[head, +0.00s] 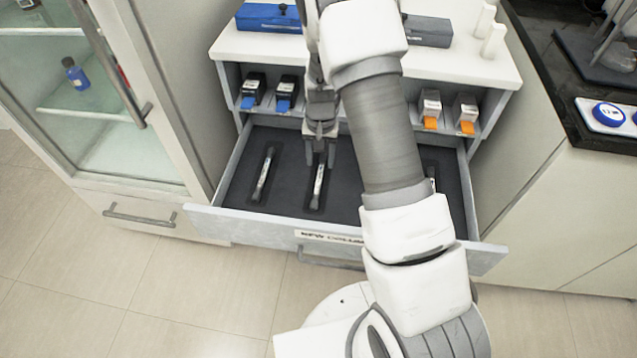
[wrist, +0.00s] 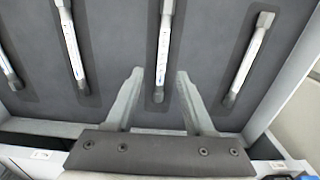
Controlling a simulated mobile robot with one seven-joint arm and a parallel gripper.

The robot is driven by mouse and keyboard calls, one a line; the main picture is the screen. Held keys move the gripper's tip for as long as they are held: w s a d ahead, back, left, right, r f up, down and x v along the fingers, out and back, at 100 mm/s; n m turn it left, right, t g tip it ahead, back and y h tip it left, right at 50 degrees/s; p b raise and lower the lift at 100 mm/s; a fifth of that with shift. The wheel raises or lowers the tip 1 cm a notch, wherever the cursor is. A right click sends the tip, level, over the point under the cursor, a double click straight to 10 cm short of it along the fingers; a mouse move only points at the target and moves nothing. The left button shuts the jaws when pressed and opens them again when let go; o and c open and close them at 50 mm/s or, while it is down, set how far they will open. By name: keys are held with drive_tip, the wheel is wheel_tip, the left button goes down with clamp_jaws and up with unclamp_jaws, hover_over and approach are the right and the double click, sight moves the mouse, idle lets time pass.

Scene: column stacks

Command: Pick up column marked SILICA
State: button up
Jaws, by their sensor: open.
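Several slim silver columns with white labels lie in dark slots of an open drawer (head: 285,212). In the head view one column (head: 263,175) is at the left, one (head: 318,187) is by my gripper, and one (head: 431,180) is partly behind my arm. The label print is too small to read, so I cannot tell which is SILICA. My gripper (head: 320,162) is open and empty, pointing down over the drawer. In the wrist view its fingers (wrist: 158,74) show on either side of the middle column (wrist: 163,50); contact cannot be told.
The drawer's front panel carries a partly hidden label (head: 328,236). Above the drawer, a shelf holds black-and-blue boxes (head: 287,93) at the left and white-and-orange ones (head: 430,108) at the right. A glass-fronted cabinet (head: 100,90) stands at the left.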

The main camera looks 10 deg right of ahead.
sight(319, 179)
drive_tip(key=f+b, duration=0.1)
drive_tip(key=f, duration=0.4)
drive_tip(key=f+b, duration=0.1)
drive_tip(key=f, duration=0.1)
drive_tip(key=shift+w+a+f+b, duration=0.15)
drive_tip(key=shift+w+f+b, duration=0.15)
drive_tip(key=shift+f, duration=0.1)
drive_tip(key=shift+s, duration=0.1)
clamp_jaws()
idle(1.0)
